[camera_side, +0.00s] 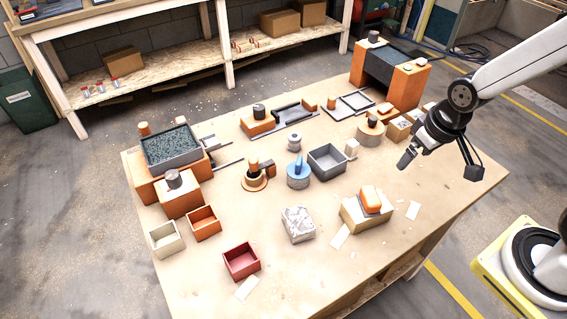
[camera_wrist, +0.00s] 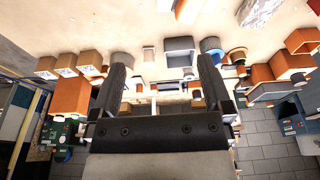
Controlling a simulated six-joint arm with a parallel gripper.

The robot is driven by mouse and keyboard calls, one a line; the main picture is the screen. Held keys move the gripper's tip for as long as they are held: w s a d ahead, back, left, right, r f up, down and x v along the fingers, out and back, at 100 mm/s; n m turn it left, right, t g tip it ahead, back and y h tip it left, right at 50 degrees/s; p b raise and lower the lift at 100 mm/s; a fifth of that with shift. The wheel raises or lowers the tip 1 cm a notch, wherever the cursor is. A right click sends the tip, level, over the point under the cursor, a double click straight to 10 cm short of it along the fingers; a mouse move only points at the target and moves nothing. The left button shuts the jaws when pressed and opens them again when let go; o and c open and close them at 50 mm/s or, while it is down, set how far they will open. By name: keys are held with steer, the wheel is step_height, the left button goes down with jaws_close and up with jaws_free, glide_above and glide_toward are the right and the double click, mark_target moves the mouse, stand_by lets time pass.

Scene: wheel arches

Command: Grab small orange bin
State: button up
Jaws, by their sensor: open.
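The small orange bin (camera_side: 204,222) is an open-topped box standing on the left part of the table, between a pale bin and an orange block. It looks empty. An orange open-topped bin, likely the same one, shows at the right edge of the wrist view (camera_wrist: 302,40). My gripper (camera_side: 407,158) hangs above the right side of the table, far from the bin. In the wrist view its two dark fingers (camera_wrist: 161,78) stand wide apart with nothing held between them.
A cream bin (camera_side: 165,239) stands left of the orange bin, a dark red bin (camera_side: 241,261) in front. A grey bin (camera_side: 327,160), a blue-topped cylinder (camera_side: 298,174) and a white block (camera_side: 298,225) stand mid-table. An orange-topped box (camera_side: 367,209) stands at front right.

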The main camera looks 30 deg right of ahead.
stand_by(0.7)
steer(key=m+g+y, duration=0.3)
steer(key=m+y, duration=1)
steer(key=m, duration=0.4)
glide_toward(206, 216)
steer(key=s+r, duration=0.1)
steer(key=s+a+r, duration=0.1)
steer(key=s+r, duration=0.1)
steer(key=shift+s+a, duration=0.15)
steer(key=shift+a, duration=0.05)
steer(key=shift+w+a+f+m+y, duration=0.2)
steer(key=shift+w+a+m+y, duration=0.1)
steer(key=shift+a+m, duration=0.2)
steer(key=shift+x, duration=1.3)
steer(key=shift+a+f, duration=0.1)
steer(key=shift+f+x, duration=0.2)
steer(key=shift+x, duration=2.25)
steer(key=shift+w, duration=0.1)
